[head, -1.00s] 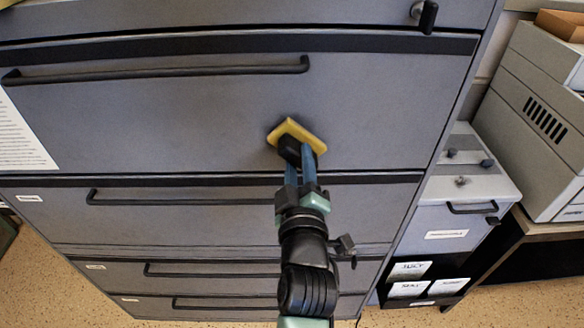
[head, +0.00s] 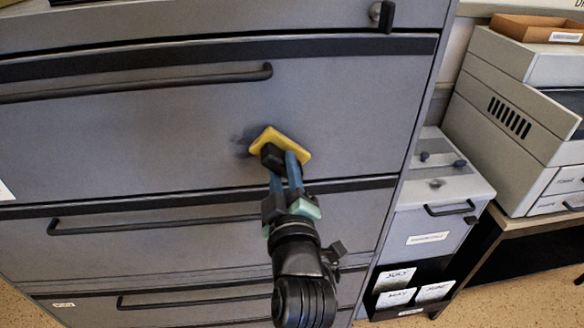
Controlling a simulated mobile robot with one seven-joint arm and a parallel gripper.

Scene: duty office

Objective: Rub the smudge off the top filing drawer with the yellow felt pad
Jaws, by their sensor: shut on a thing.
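The yellow felt pad (head: 286,138) with its black grip block (head: 272,158) is in my gripper (head: 284,165), whose blue fingers are shut on the block. The pad is tilted and is against or very close to the front of the top filing drawer (head: 150,140); I cannot tell if it touches. A dark grey smudge (head: 243,143) shows on the drawer just left of the pad, and the pad may hide part of it.
The top drawer's long black handle (head: 140,83) is up and left of the pad. A lock (head: 382,14) protrudes at the cabinet's top right. Right of the cabinet stand a small grey drawer unit (head: 430,225) and a beige machine (head: 520,110).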

